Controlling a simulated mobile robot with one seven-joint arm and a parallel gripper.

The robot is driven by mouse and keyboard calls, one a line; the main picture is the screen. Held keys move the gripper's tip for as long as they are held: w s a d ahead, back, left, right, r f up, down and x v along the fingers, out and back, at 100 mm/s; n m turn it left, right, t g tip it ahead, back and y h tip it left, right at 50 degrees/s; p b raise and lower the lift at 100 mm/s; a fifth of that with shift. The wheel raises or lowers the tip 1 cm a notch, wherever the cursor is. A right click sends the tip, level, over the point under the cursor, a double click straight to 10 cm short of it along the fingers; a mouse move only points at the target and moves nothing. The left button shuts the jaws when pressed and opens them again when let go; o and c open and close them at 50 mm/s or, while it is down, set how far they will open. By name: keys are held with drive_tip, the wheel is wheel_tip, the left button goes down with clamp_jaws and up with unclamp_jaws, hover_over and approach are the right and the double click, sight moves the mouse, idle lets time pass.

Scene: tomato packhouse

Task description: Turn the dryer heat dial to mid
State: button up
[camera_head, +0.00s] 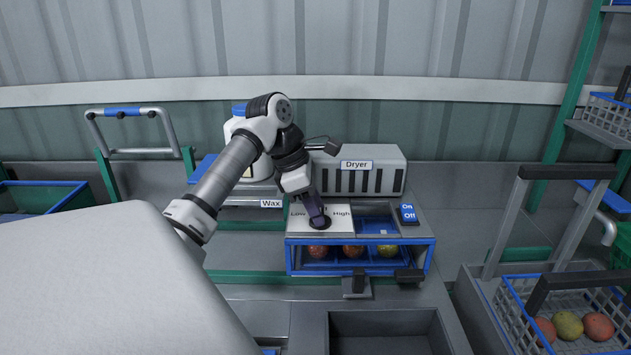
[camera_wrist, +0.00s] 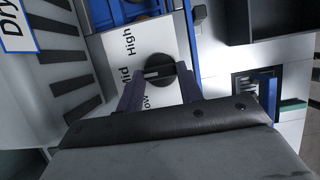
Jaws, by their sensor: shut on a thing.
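The heat dial (camera_head: 320,223) is a round black knob on a white plate (camera_head: 298,226) at the front of the dryer (camera_head: 388,155). In the head view "Low" shows left of it and "High" right; my gripper hides the label between. In the wrist view the dial (camera_wrist: 158,64) sits beside "Low", "Mid" and "High". A short pale mark on the dial seems to lie on its "Mid" side, but the fingers crowd it. My gripper (camera_head: 317,214) reaches down from above and is shut on the dial, one dark finger on each side; it also shows in the wrist view (camera_wrist: 160,80).
An on/off switch (camera_head: 409,214) sits right of the dial. Below is a blue-framed opening (camera_head: 430,258) with several fruits inside. A unit labelled "Wax" (camera_head: 271,203) is to the left. A basket of fruit (camera_head: 545,310) with an upright handle stands at right.

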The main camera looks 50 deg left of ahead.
drive_tip(key=o, duration=1)
drive_tip(key=shift+r, duration=0.1)
drive_tip(key=v, duration=1.3)
drive_tip(key=shift+s+a+r, duration=0.1)
drive_tip(key=shift+s+r, duration=0.05)
drive_tip(key=shift+r, duration=0.15)
